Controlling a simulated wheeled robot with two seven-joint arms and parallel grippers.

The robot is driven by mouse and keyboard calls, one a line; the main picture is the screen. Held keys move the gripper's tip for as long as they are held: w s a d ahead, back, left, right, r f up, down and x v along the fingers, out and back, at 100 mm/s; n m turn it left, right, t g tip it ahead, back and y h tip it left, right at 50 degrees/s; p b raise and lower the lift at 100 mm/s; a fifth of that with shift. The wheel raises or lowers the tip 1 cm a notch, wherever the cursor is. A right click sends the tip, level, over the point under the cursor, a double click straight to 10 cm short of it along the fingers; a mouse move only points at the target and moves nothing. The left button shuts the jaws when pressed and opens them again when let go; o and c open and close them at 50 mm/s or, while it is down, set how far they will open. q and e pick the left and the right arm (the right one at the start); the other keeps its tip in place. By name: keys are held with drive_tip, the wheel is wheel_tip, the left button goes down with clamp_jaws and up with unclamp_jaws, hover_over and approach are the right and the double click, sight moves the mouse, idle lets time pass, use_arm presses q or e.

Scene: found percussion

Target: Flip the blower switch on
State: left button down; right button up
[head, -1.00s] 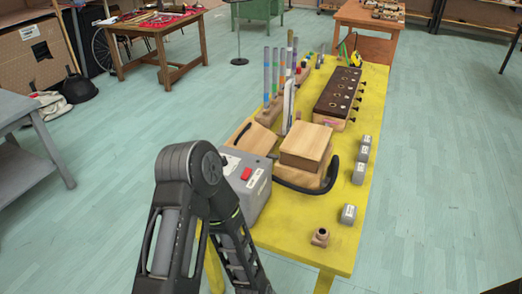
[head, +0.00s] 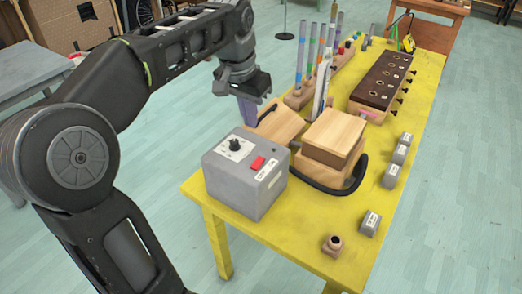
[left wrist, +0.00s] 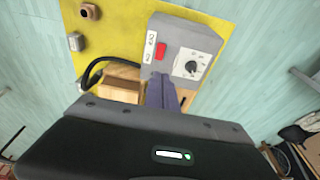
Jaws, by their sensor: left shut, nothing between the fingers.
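The blower is a grey box (head: 245,172) at the near left corner of the yellow table. On its top are a red switch (head: 257,163) and a black dial (head: 235,145). The left wrist view also shows the red switch (left wrist: 160,51) and the dial (left wrist: 191,66). My left gripper (head: 248,122) points down behind the box in the head view, above the table's left edge. Its purple-grey fingers are together and empty, apart from the switch. They also show in the left wrist view (left wrist: 163,92). My right gripper is not in view.
Wooden boxes (head: 335,135) with a black hose (head: 335,190) stand right of the blower. Several small grey blocks (head: 391,176) line the table's right side. Upright coloured tubes (head: 312,55) stand behind.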

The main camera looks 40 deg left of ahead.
sight(259, 159)
use_arm(q)
drive_tip(key=shift+f, duration=0.1)
drive_tip(key=p+x, duration=0.1)
drive_tip(key=x, duration=1.3)
drive_tip(key=shift+p, duration=0.3)
